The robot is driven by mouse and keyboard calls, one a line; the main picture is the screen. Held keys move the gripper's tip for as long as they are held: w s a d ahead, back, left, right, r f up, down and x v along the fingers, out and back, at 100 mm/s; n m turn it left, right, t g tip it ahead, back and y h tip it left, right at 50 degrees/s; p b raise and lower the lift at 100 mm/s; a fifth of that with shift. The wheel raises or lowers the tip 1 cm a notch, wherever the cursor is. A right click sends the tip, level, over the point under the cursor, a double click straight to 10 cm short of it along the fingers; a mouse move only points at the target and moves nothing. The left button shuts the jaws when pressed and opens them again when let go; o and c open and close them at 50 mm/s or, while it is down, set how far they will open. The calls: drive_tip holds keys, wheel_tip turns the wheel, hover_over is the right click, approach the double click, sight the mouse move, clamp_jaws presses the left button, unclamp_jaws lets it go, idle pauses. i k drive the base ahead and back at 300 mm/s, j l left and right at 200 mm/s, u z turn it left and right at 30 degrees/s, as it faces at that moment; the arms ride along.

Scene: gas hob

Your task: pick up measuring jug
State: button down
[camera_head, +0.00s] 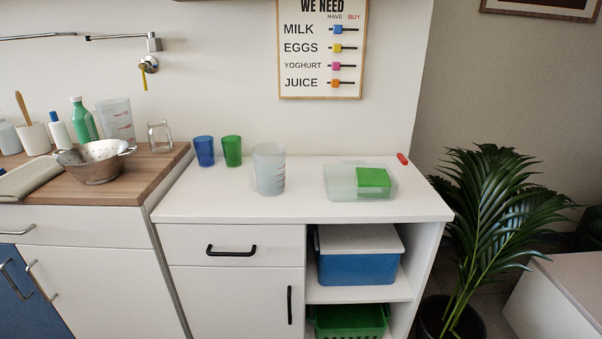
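A frosted, translucent measuring jug (269,170) stands upright on the white countertop (300,207), right of a green cup. Faint marks show on its right side, and a handle seems to be on its left. A second clear vessel with reddish marks (117,120) stands at the back of the wooden counter on the left. My gripper is not in view.
A blue cup (204,151) and a green cup (232,150) stand left of the jug. A translucent tray (341,184) with a green block (373,181) sits to its right. A metal colander (97,162) rests on the wooden counter. The white front edge is clear.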

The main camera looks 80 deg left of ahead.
sight(268, 162)
drive_tip(key=i, duration=0.35)
drive_tip(key=k+u, duration=0.15)
drive_tip(key=u, duration=0.3)
drive_tip(key=k+j+u, duration=0.1)
drive_tip(key=u, duration=0.8)
drive_tip(key=k+j+u, duration=0.1)
drive_tip(key=u, duration=0.3)
drive_tip(key=j+u, duration=0.15)
drive_tip(key=u, duration=0.3)
drive_tip(key=k+j+u, duration=0.1)
drive_tip(key=u, duration=0.3)
